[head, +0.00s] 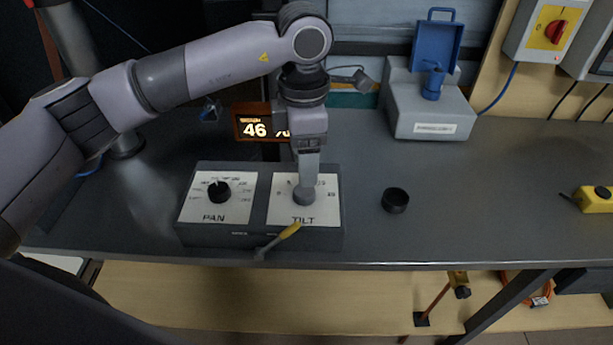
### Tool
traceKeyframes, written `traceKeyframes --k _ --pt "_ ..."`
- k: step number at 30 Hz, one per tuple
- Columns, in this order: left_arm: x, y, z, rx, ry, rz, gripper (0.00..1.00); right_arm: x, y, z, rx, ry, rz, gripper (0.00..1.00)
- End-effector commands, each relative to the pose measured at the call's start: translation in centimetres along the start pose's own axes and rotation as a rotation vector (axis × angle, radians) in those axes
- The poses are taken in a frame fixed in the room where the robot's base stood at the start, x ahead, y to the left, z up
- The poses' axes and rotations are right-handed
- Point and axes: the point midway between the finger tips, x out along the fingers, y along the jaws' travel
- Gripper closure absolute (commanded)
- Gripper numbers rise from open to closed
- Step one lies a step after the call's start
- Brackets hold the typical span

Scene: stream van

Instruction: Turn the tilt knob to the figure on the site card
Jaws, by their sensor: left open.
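A grey control box with white dial plates stands on the bench. Its left plate, marked PAN, has a black knob (218,192). Its right plate, marked TILT (281,213), has the tilt knob (304,197), which shows only in part. My left gripper (304,188) points straight down over the tilt knob, with its fingers open and at the knob; I cannot tell whether they touch it. A small display (252,126) behind the box reads 46, with a second figure partly hidden by my gripper. I cannot make out a site card. My right gripper is out of view.
A grey-blue case (430,112) is at the back, and a yellow box (595,199) at far right. The bench between is clear.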

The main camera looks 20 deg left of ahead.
Motion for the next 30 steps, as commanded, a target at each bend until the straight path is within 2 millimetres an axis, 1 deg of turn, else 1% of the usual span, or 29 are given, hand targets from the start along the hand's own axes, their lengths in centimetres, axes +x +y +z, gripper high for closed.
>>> traceKeyframes --k 2,12,15,19,26,27,29,30 --pt "0.4 0.2 -0.2 -0.003 0.010 0.008 0.31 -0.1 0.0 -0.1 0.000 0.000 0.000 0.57" --pt "5.3 0.1 -0.2 -0.002 0.009 0.004 0.31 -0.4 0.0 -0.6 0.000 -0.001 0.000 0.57" --pt "6.3 0.1 -0.2 -0.002 0.008 0.004 0.31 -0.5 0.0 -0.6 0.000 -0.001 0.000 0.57" --pt "6.9 0.2 -0.1 -0.001 0.005 0.006 0.31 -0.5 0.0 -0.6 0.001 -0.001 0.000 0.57" --pt "7.0 0.1 -0.1 -0.001 0.005 0.005 0.31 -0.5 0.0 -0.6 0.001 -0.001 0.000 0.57" --pt "7.0 0.1 -0.1 -0.001 0.005 0.005 0.44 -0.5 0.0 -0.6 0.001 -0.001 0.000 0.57" --pt "7.0 0.1 -0.1 -0.001 0.005 0.005 0.64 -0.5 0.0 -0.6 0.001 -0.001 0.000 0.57" --pt "7.0 0.1 -0.1 -0.001 0.005 0.005 0.77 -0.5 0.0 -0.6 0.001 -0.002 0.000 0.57"
